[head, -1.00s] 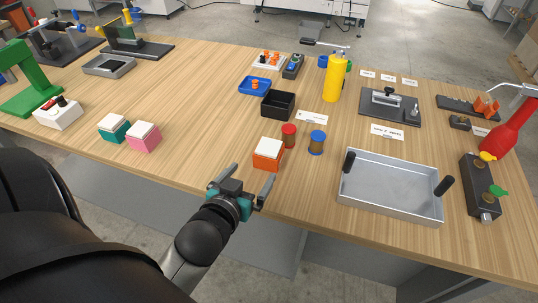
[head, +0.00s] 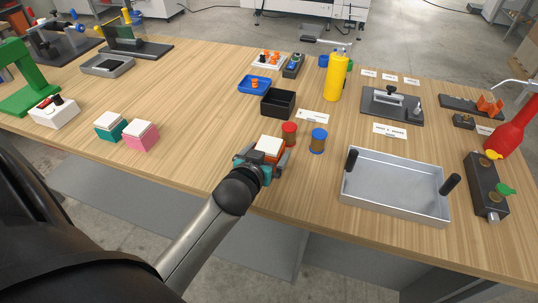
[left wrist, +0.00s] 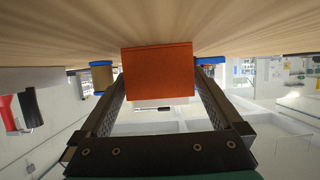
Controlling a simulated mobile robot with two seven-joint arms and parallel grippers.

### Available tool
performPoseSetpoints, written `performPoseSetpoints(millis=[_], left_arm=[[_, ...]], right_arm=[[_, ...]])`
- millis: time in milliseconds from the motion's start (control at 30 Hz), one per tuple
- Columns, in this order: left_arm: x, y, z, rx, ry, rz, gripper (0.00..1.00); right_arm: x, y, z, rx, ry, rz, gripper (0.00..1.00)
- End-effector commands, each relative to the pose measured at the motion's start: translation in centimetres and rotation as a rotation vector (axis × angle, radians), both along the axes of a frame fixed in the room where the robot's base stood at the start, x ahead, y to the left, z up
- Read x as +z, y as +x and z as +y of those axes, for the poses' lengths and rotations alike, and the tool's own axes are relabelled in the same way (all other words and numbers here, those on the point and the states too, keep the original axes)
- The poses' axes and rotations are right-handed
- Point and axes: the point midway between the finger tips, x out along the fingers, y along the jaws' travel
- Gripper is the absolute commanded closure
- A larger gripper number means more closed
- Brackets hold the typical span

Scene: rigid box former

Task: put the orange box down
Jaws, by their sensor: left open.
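The orange box (head: 269,151) with a white top sits on the wooden table, near its front edge. My left gripper (head: 266,160) has its two fingers on either side of the box, with the jaws open. In the left wrist view the orange box (left wrist: 158,72) shows between the fingers of my left gripper (left wrist: 160,88), with the tabletop at the top of the picture. I cannot tell whether the fingers touch the box's sides. My right gripper is not in view.
A red spool (head: 289,134) and a blue spool (head: 318,140) stand close behind and right of the box. A grey metal tray (head: 397,207) with black handles lies to the right. A pink box (head: 141,137) and a teal box (head: 110,127) stand to the left. The table between them is clear.

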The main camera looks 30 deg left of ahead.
Motion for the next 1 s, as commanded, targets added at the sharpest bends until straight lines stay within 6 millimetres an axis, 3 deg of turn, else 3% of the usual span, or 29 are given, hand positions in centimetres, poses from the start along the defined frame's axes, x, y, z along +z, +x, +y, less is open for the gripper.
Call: performPoseSetpoints(millis=[133, 400, 1000], left_arm=[[-0.39, 0.94, 0.25, 0.000, 0.001, -0.001, 0.00], [-0.39, 1.00, 0.26, -0.001, 0.001, 0.000, 0.02], [-0.40, 0.96, 0.23, -0.001, 0.000, 0.000, 0.70]], right_arm=[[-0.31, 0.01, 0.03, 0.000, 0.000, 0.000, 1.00], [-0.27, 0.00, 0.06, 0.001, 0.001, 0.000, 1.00], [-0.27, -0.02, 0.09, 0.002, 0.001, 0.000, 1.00]])
